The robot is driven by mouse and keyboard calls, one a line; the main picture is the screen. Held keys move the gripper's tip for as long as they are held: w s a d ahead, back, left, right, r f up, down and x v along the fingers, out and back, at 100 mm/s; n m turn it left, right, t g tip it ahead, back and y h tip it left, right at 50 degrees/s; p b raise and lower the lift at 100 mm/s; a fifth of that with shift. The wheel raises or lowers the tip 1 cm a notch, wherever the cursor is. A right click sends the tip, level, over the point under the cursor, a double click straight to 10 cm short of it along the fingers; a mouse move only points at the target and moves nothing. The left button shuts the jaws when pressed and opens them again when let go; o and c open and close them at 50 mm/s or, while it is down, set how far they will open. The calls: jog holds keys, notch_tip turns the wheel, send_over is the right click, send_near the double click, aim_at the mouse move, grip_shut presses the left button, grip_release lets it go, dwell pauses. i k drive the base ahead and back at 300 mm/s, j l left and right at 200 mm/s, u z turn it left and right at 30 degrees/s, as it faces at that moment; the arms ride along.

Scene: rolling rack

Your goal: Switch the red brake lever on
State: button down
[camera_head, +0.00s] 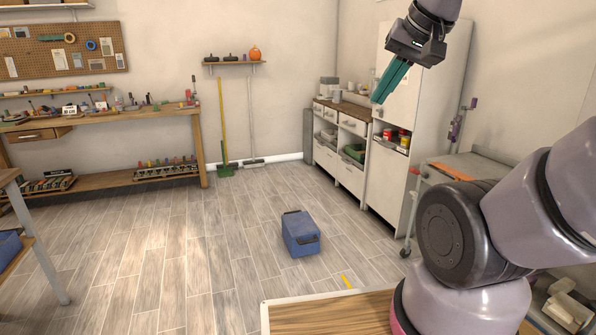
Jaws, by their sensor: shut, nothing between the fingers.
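My gripper (379,99) is raised at the upper right, in front of the tall white cabinet. Its teal fingers are shut and hold nothing; they point down and to the left. A cart (465,168) with a grey top, orange parts and a caster near the floor stands at the right, partly hidden behind my arm.
A blue box (300,235) sits on the open floor. A wooden surface (345,315) is at the bottom front. The tall white cabinet (395,185) and a low drawer unit (337,150) line the back right. A workbench (105,117) stands at the left.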

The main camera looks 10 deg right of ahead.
aim_at(412, 170)
jog(key=i+l+z, duration=0.2)
jog(key=i+z, duration=0.3)
jog(key=i, duration=0.2)
jog(key=i+j+z, duration=0.15)
jog(key=i+z, duration=0.3)
jog(key=i, duration=0.3)
jog(key=i+l, duration=0.35)
jog(key=i, duration=0.2)
jog(key=i+l+u, duration=0.1)
jog(key=i+l, duration=0.25)
jog(key=i, duration=0.2)
